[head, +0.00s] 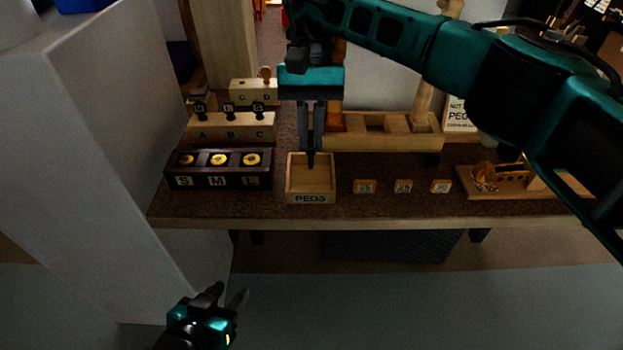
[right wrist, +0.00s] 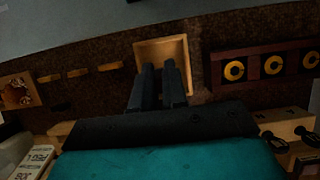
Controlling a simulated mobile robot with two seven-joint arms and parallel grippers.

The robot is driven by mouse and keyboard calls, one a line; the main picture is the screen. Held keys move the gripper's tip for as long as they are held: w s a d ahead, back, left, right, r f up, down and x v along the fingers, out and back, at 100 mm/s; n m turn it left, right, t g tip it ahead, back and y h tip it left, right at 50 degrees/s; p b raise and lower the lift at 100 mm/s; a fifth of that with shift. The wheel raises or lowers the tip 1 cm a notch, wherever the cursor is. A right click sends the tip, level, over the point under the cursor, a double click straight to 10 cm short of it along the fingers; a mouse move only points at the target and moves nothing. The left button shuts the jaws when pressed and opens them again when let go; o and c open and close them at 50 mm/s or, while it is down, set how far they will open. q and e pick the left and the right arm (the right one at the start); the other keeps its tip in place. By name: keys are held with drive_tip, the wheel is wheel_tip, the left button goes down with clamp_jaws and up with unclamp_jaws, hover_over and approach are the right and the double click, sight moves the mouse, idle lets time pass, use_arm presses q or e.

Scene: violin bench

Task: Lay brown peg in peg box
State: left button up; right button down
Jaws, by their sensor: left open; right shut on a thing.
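The peg box (head: 311,199) is a small, open wooden tray lettered PEGS near the front middle of the bench. It also shows in the right wrist view (right wrist: 142,47), and no peg is seen lying in it. My right gripper (head: 311,150) points down over the box and is shut on a dark, thin peg (head: 311,160). The peg hangs below the fingertips at the box's back part; its brown tone is hard to tell, and the fingers hide it in the right wrist view. My left gripper (head: 236,298) is open and empty, low in front of the bench.
A dark S/M/L block (head: 223,181) stands left of the box. Behind it are the A/B/C rack (head: 231,132) with dark pegs and another rack (head: 252,92) with a light-brown peg (head: 266,73). Small tiles (head: 403,186) lie right; a compartment tray (head: 385,143) is behind.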

sight(311, 148)
use_arm(q)
drive_tip(key=shift+d+f+b, duration=0.1)
drive_tip(key=shift+f+b, duration=0.55)
drive_tip(key=shift+b, duration=0.05)
use_arm(e)
drive_tip(key=shift+f, duration=1)
use_arm(q)
drive_tip(key=shift+f+b, duration=0.45)
drive_tip(key=shift+f, duration=0.1)
use_arm(e)
drive_tip(key=shift+f, duration=0.65)
drive_tip(key=c, duration=1.1)
unclamp_jaws()
